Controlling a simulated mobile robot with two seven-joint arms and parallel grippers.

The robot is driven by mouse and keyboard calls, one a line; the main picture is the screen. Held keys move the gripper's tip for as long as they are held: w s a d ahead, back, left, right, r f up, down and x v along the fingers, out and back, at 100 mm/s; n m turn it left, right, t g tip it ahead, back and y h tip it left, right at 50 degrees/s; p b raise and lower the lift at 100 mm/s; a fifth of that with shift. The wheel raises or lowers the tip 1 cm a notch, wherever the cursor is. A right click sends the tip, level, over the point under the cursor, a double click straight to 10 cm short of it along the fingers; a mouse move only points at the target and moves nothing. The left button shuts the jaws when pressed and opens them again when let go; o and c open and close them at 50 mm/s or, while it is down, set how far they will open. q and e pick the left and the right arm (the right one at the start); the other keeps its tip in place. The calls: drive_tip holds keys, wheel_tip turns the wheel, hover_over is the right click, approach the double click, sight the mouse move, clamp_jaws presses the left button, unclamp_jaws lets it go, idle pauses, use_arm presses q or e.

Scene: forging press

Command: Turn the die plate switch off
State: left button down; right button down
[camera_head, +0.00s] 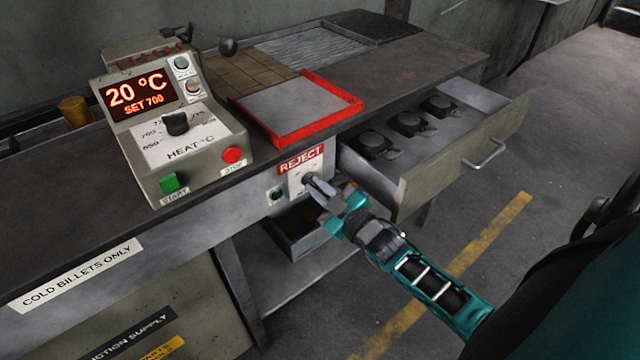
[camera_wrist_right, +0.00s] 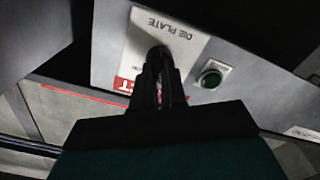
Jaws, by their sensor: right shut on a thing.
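The die plate switch (camera_head: 308,179) is a small knob on a white label plate on the front of the bench, below the red REJECT sign. In the right wrist view the plate reads DIE PLATE (camera_wrist_right: 168,25), and the knob (camera_wrist_right: 158,54) sits between my fingertips. My right gripper (camera_head: 318,189) is at the switch, with its fingers shut on the knob. It also shows in the right wrist view (camera_wrist_right: 158,75). The fingers hide most of the knob, so its setting cannot be read. My left gripper is not in view.
An open drawer (camera_head: 500,150) with several black round parts juts out right of the switch. A green button (camera_head: 277,195) sits left of the switch plate. A red-rimmed tray (camera_head: 337,130) lies on the bench above. A control box (camera_head: 170,130) shows 20 °C, SET 700.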

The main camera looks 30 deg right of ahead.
drive_tip(key=shift+n, duration=1.2)
use_arm(q)
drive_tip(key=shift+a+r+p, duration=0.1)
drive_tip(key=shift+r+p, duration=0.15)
drive_tip(key=shift+p, duration=0.05)
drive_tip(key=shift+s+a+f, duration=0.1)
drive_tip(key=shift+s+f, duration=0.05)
use_arm(e)
drive_tip(key=shift+n, duration=0.4)
drive_tip(key=c, duration=1.2)
unclamp_jaws()
drive_tip(key=shift+s, duration=0.1)
use_arm(q)
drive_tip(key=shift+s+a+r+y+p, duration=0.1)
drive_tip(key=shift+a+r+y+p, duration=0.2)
drive_tip(key=shift+p, duration=0.15)
use_arm(e)
drive_tip(key=s, duration=0.8)
drive_tip(key=s+d, duration=0.1)
drive_tip(key=s, duration=0.3)
drive_tip(key=shift+s, duration=0.35)
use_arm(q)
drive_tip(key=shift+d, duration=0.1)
